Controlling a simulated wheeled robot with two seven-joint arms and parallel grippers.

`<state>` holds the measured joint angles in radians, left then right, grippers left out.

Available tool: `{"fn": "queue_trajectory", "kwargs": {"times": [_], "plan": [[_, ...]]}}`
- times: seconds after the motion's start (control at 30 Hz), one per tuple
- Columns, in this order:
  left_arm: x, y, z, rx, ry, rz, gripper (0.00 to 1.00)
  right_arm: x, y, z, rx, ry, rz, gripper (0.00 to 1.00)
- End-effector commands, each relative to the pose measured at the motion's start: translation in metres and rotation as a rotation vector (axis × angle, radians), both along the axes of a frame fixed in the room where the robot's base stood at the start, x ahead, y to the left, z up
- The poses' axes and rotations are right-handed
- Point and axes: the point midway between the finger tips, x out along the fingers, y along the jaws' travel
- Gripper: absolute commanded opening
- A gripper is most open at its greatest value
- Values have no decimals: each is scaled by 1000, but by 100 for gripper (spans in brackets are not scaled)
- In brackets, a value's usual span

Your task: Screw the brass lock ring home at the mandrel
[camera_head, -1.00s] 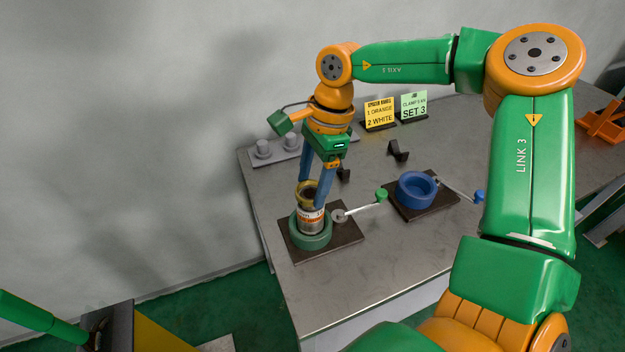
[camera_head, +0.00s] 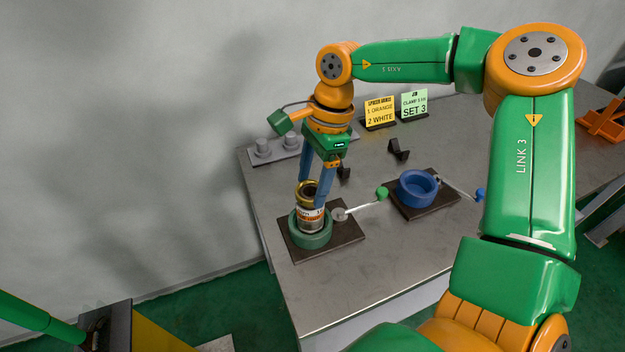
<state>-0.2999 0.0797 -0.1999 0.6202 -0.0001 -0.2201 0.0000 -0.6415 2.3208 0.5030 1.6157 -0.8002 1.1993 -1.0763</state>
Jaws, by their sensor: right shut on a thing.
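A dark mandrel (camera_head: 312,224) with white and orange bands stands upright in the green round vise (camera_head: 310,240) on a dark base plate. The brass lock ring (camera_head: 303,198) is at the top of the mandrel. My right gripper (camera_head: 312,192) reaches down from above with its blue fingers on either side of the ring and is shut on it. The fingers hide part of the ring and mandrel, so I cannot tell how far the ring is seated. My left gripper is not in view.
A blue round vise (camera_head: 417,188) stands to the right on its own plate. The green-knobbed lever (camera_head: 362,207) juts from the green vise. A yellow card (camera_head: 379,112), a green card (camera_head: 414,104) and a grey rack (camera_head: 275,150) stand behind. The table front is clear.

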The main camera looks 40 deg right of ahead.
Motion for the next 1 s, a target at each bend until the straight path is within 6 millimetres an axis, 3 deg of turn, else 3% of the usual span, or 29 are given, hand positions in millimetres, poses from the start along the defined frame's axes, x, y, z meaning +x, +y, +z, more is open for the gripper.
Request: {"fn": "queue_trajectory", "kwargs": {"times": [0.4,0.43,0.53,0.8,1.0], "plan": [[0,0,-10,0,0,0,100,0,0,-9,0,-1,0,15],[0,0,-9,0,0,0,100,0,0,-9,0,-1,0,71],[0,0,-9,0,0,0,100,0,0,-8,0,-1,0,98],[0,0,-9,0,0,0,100,0,-1,-5,-1,-2,0,100],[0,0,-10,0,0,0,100,0,-9,35,0,-7,-3,100]]}}
